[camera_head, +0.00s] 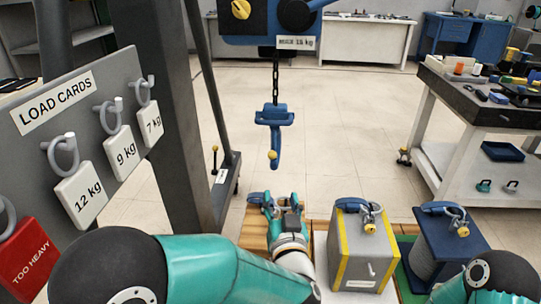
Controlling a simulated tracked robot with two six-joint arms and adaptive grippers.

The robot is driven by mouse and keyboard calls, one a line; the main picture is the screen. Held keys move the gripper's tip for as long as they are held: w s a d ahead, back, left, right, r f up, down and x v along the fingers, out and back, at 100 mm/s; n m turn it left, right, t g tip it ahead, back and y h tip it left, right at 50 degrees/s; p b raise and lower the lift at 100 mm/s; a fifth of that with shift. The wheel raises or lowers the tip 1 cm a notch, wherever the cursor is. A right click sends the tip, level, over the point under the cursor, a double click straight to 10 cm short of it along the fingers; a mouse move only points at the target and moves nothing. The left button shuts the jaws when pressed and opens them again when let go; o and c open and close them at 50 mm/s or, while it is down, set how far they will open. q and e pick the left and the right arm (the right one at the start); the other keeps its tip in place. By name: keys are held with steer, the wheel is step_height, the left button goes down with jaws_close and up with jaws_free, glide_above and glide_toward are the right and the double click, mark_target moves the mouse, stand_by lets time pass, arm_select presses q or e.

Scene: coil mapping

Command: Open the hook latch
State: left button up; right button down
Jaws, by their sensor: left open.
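A blue hook (276,135) hangs from a chain under the blue hoist, in the upper middle of the head view. A small yellow knob (272,155) shows on its lower part. The latch is too small to tell whether it is open or shut. My left gripper (281,205) is open, with teal fingers, and appears below the hook in the picture, apart from it. No object shows between its fingers. My right arm (488,284) shows only at the lower right corner; its gripper is outside the picture.
A grey box with yellow edges (347,245) and a blue spool-like load (425,248) stand right of my left gripper, both with shackles. A load card board (80,85) and dark post (180,110) stand left. The hoist (268,22) is above.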

mark_target(273, 158)
arm_select(q)
steer(key=w+a, duration=0.1)
steer(key=w, duration=0.4)
steer(key=w+a, duration=0.1)
steer(key=w, duration=0.5)
steer(key=w+a, duration=0.1)
steer(key=w, duration=0.5)
steer(key=shift+a+r+p, duration=0.15)
steer(key=shift+r+p, duration=0.15)
steer(key=shift+r, duration=0.05)
